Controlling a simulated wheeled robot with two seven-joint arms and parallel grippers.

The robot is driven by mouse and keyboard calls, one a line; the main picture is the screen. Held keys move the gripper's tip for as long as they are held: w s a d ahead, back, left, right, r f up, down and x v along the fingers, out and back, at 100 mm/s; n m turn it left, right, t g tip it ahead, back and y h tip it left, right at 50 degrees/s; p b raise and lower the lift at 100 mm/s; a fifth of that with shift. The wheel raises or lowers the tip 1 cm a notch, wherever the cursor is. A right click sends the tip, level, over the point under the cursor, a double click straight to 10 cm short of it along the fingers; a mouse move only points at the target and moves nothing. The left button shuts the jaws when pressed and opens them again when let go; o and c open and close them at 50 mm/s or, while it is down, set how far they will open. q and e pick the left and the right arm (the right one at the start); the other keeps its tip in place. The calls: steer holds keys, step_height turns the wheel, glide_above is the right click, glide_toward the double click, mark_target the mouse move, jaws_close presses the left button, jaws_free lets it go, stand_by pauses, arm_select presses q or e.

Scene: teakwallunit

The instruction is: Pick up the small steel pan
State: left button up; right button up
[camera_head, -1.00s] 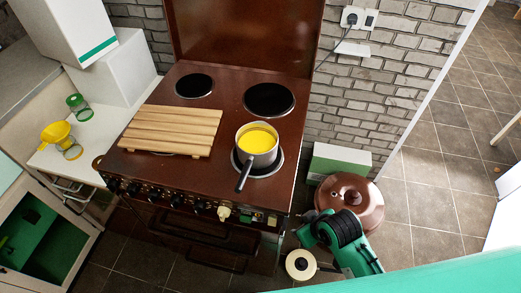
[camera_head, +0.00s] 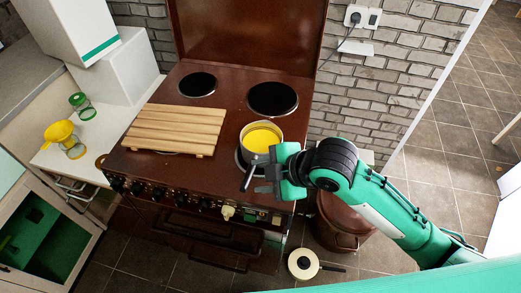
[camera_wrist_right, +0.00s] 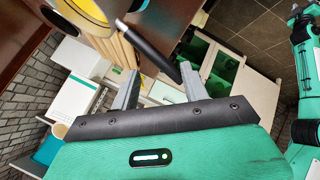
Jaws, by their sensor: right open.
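The small steel pan (camera_head: 262,136) stands on the front right hotplate of the brown stove, with yellow inside. Its dark handle (camera_head: 247,178) points to the stove's front. My right gripper (camera_head: 260,179) is open beside the handle, its fingers close to it. In the right wrist view the handle (camera_wrist_right: 150,50) reaches down toward the gap between the open fingers (camera_wrist_right: 160,84), and the pan's rim (camera_wrist_right: 85,12) is at the top. Nothing is gripped. A green arm of mine shows at the right edge there; its gripper end is too small to read.
A slatted wooden board (camera_head: 173,130) lies on the left of the stove (camera_head: 225,103). A yellow funnel (camera_head: 58,132) and a green-topped glass (camera_head: 78,101) stand on the white counter. A brown lidded pot (camera_head: 340,225) and a cream pan (camera_head: 302,264) are on the floor at right.

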step_height(320, 180, up, 6)
steer(key=d+n+g+h, duration=0.2)
steer(key=n, duration=0.8)
steer(key=x, duration=0.8)
steer(key=shift+f+p, duration=0.15)
steer(key=shift+p, duration=0.15)
steer(key=shift+s+p+x, duration=0.15)
steer(key=shift+p+x, duration=0.2)
steer(key=shift+x, duration=1.05)
steer(key=shift+s+p+x, duration=0.15)
steer(key=shift+p+x, duration=0.15)
steer(key=shift+x, duration=1.05)
steer(key=shift+a, duration=0.1)
jaws_close()
